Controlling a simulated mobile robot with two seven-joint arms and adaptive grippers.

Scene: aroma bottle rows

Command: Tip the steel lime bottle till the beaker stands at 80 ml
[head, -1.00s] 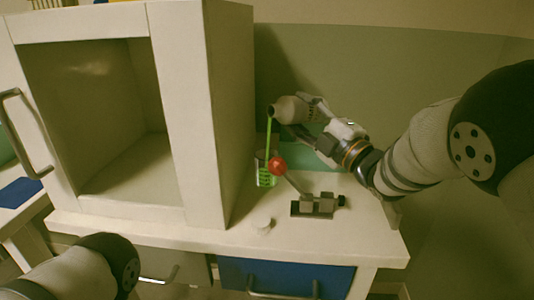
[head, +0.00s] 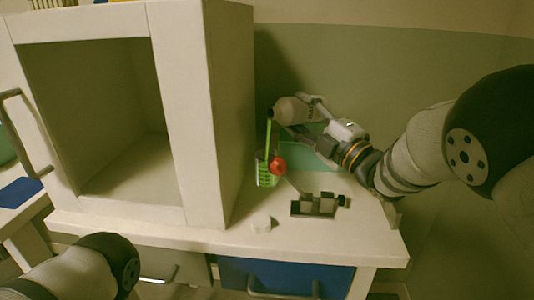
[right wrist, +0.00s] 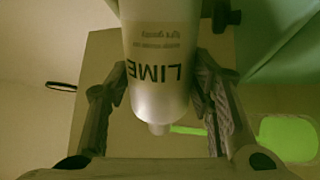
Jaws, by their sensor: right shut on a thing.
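The steel lime bottle (head: 290,109) is tipped on its side, mouth to the left and slightly down, above the beaker. My right gripper (head: 303,114) is shut around its body. In the right wrist view the bottle (right wrist: 158,75) shows its LIME label upside down between the two fingers. A thin green stream (head: 268,134) runs from the mouth down into the beaker (head: 264,172). The beaker stands on the table and holds green liquid; its marks are too small to read. A red ball hides part of its right side. My left gripper is out of view.
The red ball (head: 278,166) sits on a rod rising from a small grey device (head: 318,205) right of the beaker. A small white piece (head: 261,222) lies near the table's front edge. The open cabinet (head: 215,120) stands close on the left.

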